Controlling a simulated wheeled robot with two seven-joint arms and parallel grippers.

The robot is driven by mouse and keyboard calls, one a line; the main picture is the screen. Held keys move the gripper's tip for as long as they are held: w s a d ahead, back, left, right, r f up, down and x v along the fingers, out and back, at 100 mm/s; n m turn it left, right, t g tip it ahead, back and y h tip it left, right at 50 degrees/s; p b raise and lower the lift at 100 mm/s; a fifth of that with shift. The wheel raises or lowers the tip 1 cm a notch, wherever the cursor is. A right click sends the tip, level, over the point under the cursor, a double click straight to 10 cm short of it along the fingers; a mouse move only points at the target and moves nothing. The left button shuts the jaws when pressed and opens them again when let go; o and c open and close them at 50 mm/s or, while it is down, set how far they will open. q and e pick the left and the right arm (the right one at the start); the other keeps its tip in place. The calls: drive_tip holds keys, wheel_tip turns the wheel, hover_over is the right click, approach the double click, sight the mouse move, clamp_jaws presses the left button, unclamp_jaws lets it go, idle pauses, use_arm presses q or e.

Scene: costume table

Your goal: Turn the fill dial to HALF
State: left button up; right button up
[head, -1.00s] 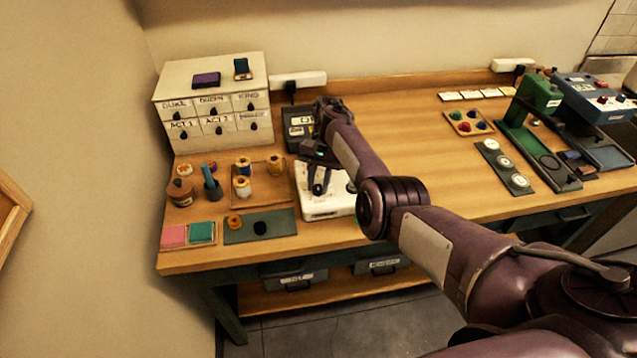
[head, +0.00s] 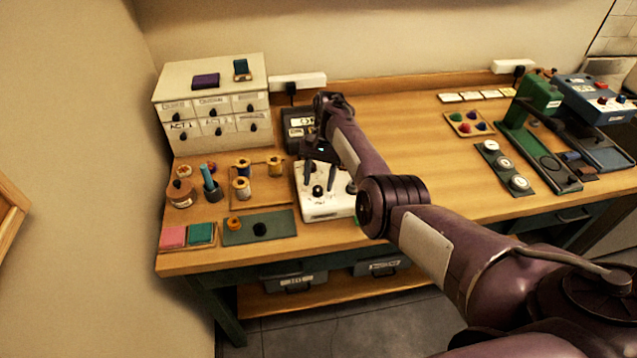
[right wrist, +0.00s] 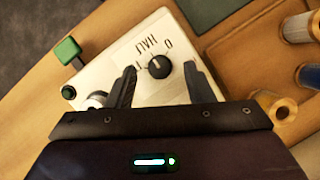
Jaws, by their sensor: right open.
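The fill dial (right wrist: 161,68) is a round black knob on a white box (right wrist: 112,60). In the right wrist view, HALF and 0 are printed upside down beside it, and its white pointer mark faces the HALF lettering. In the head view the dial (head: 317,191) shows on top of the white box (head: 325,208). My right gripper (right wrist: 160,70) is open, with one finger on each side of the dial and gaps between; it also shows in the head view (head: 319,184). Whether the fingertips are above or level with the dial I cannot tell. My left gripper is out of view.
A green button or lever (right wrist: 68,51) sticks out at the box's edge. A tray with thread spools (head: 270,190) stands left of the box, and a dark green mat (head: 280,224) lies at its front left. A dark device (head: 297,125) stands behind it. The table's middle is clear.

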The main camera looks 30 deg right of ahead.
sight(322, 184)
drive_tip(key=b+v, duration=0.2)
drive_tip(key=v, duration=0.3)
drive_tip(key=shift+d+r, duration=0.1)
drive_tip(key=shift+r, duration=0.05)
drive_tip(key=shift+w+d+r, duration=0.15)
drive_tip(key=shift+r, duration=0.35)
